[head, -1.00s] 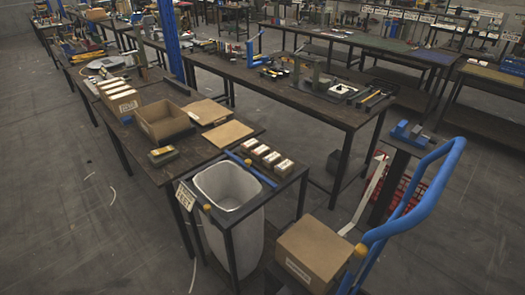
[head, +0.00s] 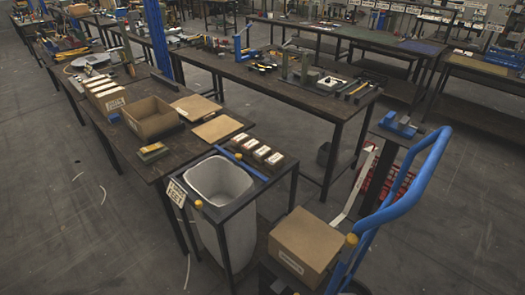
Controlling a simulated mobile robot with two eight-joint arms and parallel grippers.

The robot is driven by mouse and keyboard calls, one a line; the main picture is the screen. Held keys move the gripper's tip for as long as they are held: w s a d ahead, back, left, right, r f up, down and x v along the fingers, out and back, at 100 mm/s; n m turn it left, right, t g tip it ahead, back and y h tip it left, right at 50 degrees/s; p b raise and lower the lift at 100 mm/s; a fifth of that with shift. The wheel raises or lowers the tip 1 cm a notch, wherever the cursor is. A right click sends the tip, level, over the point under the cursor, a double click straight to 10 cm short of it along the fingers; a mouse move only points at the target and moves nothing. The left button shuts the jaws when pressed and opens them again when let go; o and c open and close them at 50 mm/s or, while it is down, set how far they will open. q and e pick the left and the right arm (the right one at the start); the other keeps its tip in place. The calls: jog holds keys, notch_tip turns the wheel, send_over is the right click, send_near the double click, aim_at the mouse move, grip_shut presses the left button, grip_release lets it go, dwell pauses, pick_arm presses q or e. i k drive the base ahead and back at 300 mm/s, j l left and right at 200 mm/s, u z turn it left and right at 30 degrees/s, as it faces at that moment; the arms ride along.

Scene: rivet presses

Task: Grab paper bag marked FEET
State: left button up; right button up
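No paper bag with a readable FEET mark shows. A row of small brown packages with white labels (head: 106,97) stands on the left workbench (head: 135,147), behind an open cardboard box (head: 150,118). A second row of small brown blocks with pale tops (head: 262,152) lies at the near right end of the same bench line, beside a blue strip. The print on both rows is too small to read, and I cannot tell whether any is the bag. Neither of my grippers is in view.
A grey-white bin (head: 222,180) stands in a dark frame at the bench's near end. A blue-handled cart (head: 412,190) carries a closed cardboard box (head: 305,245) at the lower right. Another workbench (head: 225,65) stands behind. Open floor (head: 75,220) lies at the left.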

aim_at(277, 160)
jog(key=i+j+u, duration=0.1)
jog(key=i+j, duration=0.75)
